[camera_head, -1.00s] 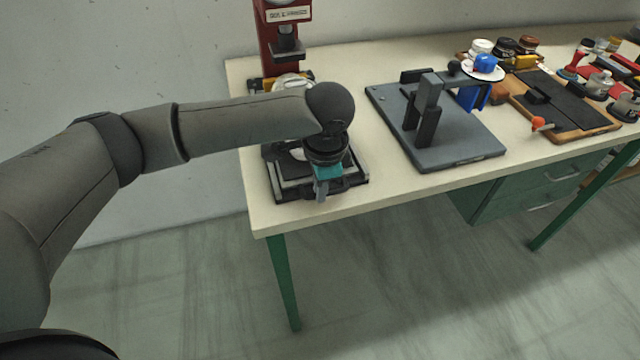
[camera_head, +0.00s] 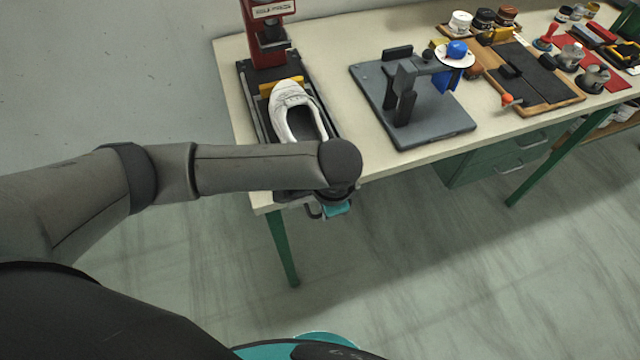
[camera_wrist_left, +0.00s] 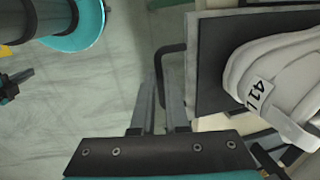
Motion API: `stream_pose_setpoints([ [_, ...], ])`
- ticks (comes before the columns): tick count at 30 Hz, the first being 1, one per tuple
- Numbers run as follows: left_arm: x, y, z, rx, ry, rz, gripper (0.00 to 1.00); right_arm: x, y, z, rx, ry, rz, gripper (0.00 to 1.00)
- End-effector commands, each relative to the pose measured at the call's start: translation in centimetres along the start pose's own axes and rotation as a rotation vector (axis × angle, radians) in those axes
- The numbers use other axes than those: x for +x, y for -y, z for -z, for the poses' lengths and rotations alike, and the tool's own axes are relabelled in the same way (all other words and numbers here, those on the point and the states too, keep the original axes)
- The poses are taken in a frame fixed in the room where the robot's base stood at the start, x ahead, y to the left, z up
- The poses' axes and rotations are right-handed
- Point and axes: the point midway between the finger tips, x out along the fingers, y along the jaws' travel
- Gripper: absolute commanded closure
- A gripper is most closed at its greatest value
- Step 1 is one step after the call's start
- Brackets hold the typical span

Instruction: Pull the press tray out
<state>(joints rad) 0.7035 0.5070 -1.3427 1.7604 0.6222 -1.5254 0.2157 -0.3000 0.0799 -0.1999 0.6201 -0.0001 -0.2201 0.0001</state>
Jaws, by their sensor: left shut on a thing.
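The press tray (camera_wrist_left: 207,85) is a dark plate bearing a white shoe (camera_head: 294,112), and it reaches the table's front edge. The shoe's heel, with a "41L" label, shows in the left wrist view (camera_wrist_left: 262,95). The tray's dark bar handle (camera_wrist_left: 158,66) sticks out in front. My left gripper (camera_wrist_left: 160,112) is shut on this handle; in the head view my wrist hides most of the grip. The red press (camera_head: 266,38) stands behind the shoe, at the table's back left.
A grey fixture (camera_head: 425,118) on a flat plate stands right of the press. A wooden board with a dark pad (camera_head: 533,80), jars and tools lie farther right. The floor (camera_head: 400,270) in front of the table is clear.

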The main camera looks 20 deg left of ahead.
Motion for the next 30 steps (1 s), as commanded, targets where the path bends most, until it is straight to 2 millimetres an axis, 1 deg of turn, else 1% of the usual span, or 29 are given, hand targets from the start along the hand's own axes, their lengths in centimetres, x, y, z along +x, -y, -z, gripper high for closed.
stream_pose_setpoints([
  [1,-0.33,-0.62,0.01,0.002,-0.001,-0.005,1.00,-0.71,-0.01,0.05,0.000,0.000,0.000,1.00],
  [4,-0.33,-1.17,0.04,0.001,-0.002,-0.004,1.00,-1.05,-0.02,0.08,0.000,0.000,0.000,1.00],
  [15,-0.20,-1.29,0.07,0.000,-0.003,-0.001,1.00,-1.02,-0.02,0.07,0.000,0.000,0.000,1.00],
  [16,-0.20,-1.29,0.07,0.000,-0.003,-0.001,0.84,-1.02,-0.02,0.06,0.000,0.000,0.000,1.00],
  [23,-0.22,-1.23,0.04,-0.001,-0.002,0.000,0.59,-1.03,-0.02,0.07,0.000,0.000,0.000,1.00],
  [30,-0.27,-1.19,0.03,-0.001,-0.002,0.000,0.58,-1.04,-0.02,0.06,0.000,0.000,0.000,1.00],
])
